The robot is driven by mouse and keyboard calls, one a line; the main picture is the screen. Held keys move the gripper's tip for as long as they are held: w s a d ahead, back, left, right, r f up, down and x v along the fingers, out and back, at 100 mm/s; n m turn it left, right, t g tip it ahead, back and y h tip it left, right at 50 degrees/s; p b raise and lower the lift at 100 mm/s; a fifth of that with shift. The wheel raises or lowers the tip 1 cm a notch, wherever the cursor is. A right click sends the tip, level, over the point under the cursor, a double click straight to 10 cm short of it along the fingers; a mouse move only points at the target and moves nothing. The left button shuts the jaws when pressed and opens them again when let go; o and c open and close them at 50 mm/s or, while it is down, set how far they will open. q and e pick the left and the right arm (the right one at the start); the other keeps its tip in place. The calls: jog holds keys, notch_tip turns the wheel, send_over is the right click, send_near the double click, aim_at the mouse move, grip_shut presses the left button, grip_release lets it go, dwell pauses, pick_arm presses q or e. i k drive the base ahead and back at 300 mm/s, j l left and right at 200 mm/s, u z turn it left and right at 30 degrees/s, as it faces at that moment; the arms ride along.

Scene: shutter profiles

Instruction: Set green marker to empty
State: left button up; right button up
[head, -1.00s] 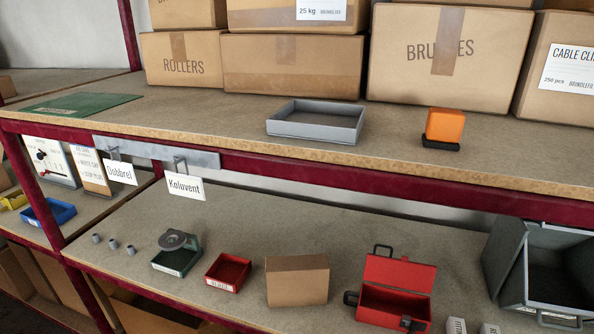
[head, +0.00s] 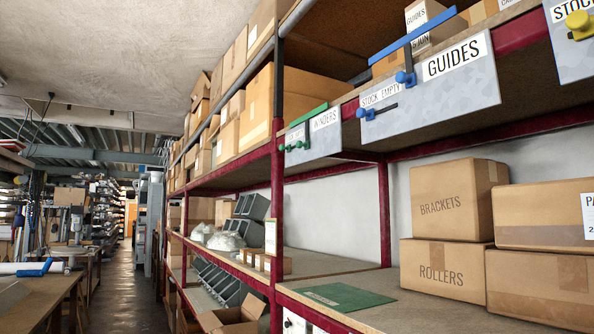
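The green marker (head: 306,129) sits on the grey plate (head: 326,143) labelled WINDERS, on the upper shelf's front edge near the red post. It has a slanted bar on top, an upright piece and small green knobs below. A small white label (head: 295,134) behind it is partly covered and too small to read, so I cannot tell its setting. Neither of my grippers shows in the head view.
A blue marker (head: 404,62) sits on the GUIDES plate (head: 462,90), by a STOCK EMPTY label. A yellow marker (head: 579,22) is at the right edge. Boxes (head: 446,200) and a green mat (head: 345,297) lie on the shelf below. An aisle (head: 122,300) runs along the left.

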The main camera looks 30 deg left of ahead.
aim_at(281, 147)
jog(key=u, duration=1)
